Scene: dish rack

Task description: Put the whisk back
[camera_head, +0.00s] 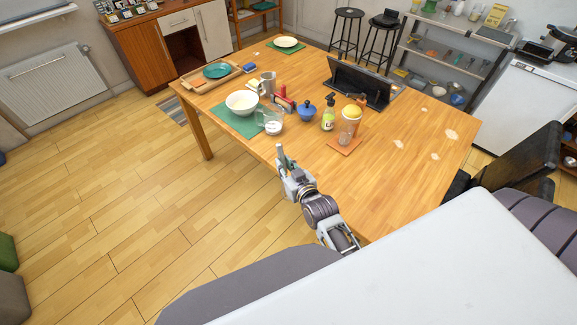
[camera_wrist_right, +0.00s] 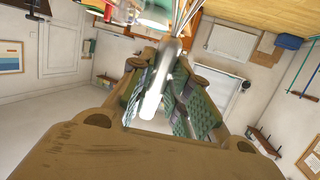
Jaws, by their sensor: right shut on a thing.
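My right gripper (camera_head: 284,163) is at the near edge of the wooden table, below the glass jug in the head view. In the right wrist view the green-padded fingers of my right gripper (camera_wrist_right: 174,98) are shut on the pale grey handle of the whisk (camera_wrist_right: 154,97). Its thin metal wires run toward the top of that view and are cut off by the frame. In the head view the whisk (camera_head: 279,150) shows only as a small grey upright piece at the fingers. My left gripper is not in view.
The table's right part is mostly clear.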

